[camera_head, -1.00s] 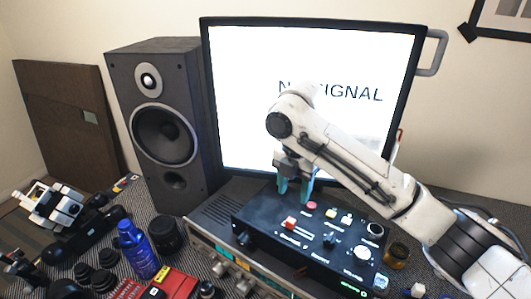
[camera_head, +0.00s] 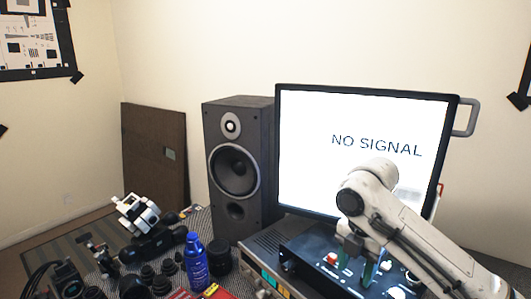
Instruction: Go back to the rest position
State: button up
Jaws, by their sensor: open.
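My gripper (camera_head: 356,262) is at the lower right, pointing down over the black control box (camera_head: 303,262). Its two green fingers are spread apart with nothing seen between them. My white arm (camera_head: 425,240) reaches in from the lower right corner and hides part of the box and the monitor's lower right. A red button (camera_head: 332,258) on the box shows just left of the fingers. I cannot tell whether the fingertips touch the box.
A monitor (camera_head: 350,186) reading "NO SIGNAL" stands behind my arm. A dark speaker (camera_head: 238,213) is left of it. A blue bottle (camera_head: 195,264), a black microscope-like device (camera_head: 150,236) and several lens parts crowd the lower left. The space above the monitor is clear.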

jog(key=s+a+f+m+t+y, duration=0.1)
jog(key=s+a+f+m+y, duration=0.35)
jog(key=a+f+m, duration=0.35)
jog(key=s+a+f+m+t, duration=0.1)
jog(key=s+f+m, duration=0.4)
jog(key=s+f, duration=0.2)
jog(key=s+d+f+m+h, duration=0.1)
jog(key=s+d+f+m, duration=0.2)
jog(key=s, duration=0.6)
jog(key=s+d+f+m+h, duration=0.2)
jog(key=s+d+f+m, duration=0.1)
jog(key=s+d+m, duration=0.3)
jog(key=s+d+f+m+g+h, duration=0.1)
jog(key=s+d+f+m, duration=0.3)
jog(key=s+d, duration=0.4)
jog(key=s+m, duration=0.1)
jog(key=s, duration=0.2)
jog(key=shift+s+d+h, duration=0.15)
jog(key=shift+s+h, duration=0.2)
